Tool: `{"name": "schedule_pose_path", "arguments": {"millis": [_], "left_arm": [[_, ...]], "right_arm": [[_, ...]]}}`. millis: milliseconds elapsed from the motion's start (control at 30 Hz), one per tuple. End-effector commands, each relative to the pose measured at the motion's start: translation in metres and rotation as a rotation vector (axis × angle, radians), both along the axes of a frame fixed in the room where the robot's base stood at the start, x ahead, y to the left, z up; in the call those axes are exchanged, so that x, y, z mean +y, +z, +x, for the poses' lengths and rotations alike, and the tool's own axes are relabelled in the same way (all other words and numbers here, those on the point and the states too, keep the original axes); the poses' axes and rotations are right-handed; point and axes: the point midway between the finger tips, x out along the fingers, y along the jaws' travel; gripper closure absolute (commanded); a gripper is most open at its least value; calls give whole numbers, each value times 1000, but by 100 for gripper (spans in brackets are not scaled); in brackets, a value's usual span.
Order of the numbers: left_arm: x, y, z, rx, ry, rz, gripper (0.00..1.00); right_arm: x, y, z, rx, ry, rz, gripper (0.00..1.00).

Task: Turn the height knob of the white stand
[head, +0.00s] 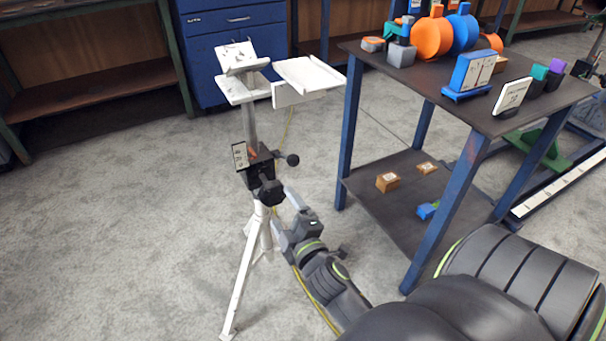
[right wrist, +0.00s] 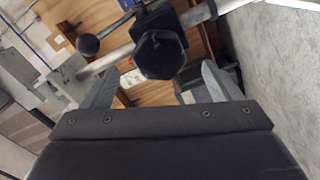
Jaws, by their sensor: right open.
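The white stand (head: 249,125) stands upright on tripod legs, with a white cradle on top. On its black collar sits a dark faceted knob (head: 271,193), and a lever with a black ball end (head: 292,160) sticks out to the right. My right gripper (head: 284,194) is close to the faceted knob from the lower right. In the right wrist view, the faceted knob (right wrist: 160,54) lies centred ahead, between the two spread fingers. The right gripper is open; whether a finger touches the knob cannot be told. The ball end (right wrist: 88,44) shows to the left there. My left gripper is not in view.
A dark-topped table with blue legs (head: 462,195) stands right of the stand, with coloured parts on top and small blocks on its lower shelf. A blue cabinet (head: 235,45) is behind. The grey floor (head: 110,240) left of the stand is clear.

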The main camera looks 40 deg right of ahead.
Motion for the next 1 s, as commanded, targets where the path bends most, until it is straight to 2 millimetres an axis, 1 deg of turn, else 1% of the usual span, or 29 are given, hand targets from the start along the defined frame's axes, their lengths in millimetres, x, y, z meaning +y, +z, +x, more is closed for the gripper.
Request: {"name": "schedule_pose_path", "arguments": {"millis": [33, 167, 333, 433, 600, 933, 1000], "left_arm": [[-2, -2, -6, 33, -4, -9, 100], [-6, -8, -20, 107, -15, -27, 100], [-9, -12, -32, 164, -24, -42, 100], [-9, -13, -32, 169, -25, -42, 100], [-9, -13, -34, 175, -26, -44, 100], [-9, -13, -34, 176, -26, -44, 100], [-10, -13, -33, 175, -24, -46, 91]], "right_arm": [[2, 0, -11, 2, -2, 3, 16], [8, 0, -35, 3, -3, 3, 16], [14, 0, -62, 3, -3, 2, 16], [17, -1, -74, 3, -2, 2, 16], [20, 0, -85, 1, -1, 0, 16], [21, 0, -87, -1, 1, 0, 16], [21, 0, -87, 1, -1, 2, 16]]}}
